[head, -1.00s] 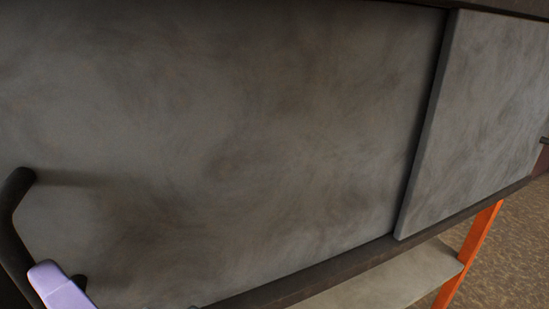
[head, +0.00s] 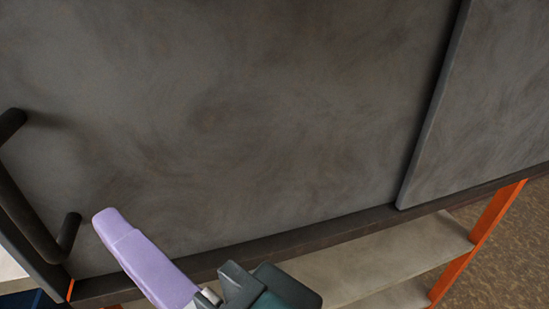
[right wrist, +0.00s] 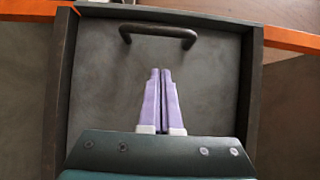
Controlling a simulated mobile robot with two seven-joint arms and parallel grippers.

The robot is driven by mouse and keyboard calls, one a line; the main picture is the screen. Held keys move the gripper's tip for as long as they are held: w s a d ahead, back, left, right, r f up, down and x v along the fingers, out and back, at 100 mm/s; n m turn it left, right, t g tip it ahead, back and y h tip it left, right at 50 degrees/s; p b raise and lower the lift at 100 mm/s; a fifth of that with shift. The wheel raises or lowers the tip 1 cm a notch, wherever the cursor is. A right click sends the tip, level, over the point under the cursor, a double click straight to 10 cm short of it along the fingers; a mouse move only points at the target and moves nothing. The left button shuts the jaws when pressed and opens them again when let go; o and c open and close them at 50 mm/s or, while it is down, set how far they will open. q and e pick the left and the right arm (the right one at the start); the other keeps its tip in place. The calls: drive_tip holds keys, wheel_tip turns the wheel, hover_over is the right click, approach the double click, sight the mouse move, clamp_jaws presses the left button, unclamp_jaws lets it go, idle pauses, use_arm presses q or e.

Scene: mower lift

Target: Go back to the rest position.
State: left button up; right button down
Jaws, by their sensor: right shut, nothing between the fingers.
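My right gripper (head: 112,222) shows at the bottom of the head view, with purple fingers and a dark green body. In the right wrist view its two fingers (right wrist: 160,75) lie together, shut and empty. A dark bar handle (head: 35,215) stands on the grey panel (head: 230,130) at the left of the head view. The fingers are to the right of the handle and apart from it. In the right wrist view the handle (right wrist: 158,32) lies beyond the fingertips. My left gripper is in neither view.
A second grey panel (head: 495,110) overlaps the first at the right. A dark rail (head: 300,240) runs below the panels. Under it are a pale shelf (head: 390,262) and an orange post (head: 480,235). Bare brown ground (head: 510,245) shows at the lower right.

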drive_tip(key=s+d+f+n+g+h+p, duration=0.1)
drive_tip(key=s+d+f+n+g+h, duration=0.15)
drive_tip(key=d+h, duration=0.45)
drive_tip(key=s+d+f+n+g+h+p, duration=0.2)
drive_tip(key=s+d+f+n, duration=0.15)
drive_tip(key=d, duration=0.75)
drive_tip(key=s+d+f+n+g+h+p, duration=0.1)
drive_tip(key=s+d+f+n+g+h, duration=0.25)
drive_tip(key=d, duration=0.65)
use_arm(q)
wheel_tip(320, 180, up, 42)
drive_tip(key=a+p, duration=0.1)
drive_tip(key=p, duration=3.6)
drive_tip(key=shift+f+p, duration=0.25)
drive_tip(key=shift+p, duration=0.05)
use_arm(e)
wheel_tip(320, 180, up, 39)
drive_tip(key=h, duration=0.1)
drive_tip(key=shift+a+t, duration=0.4)
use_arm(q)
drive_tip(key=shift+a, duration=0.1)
use_arm(e)
drive_tip(key=shift+h, duration=0.25)
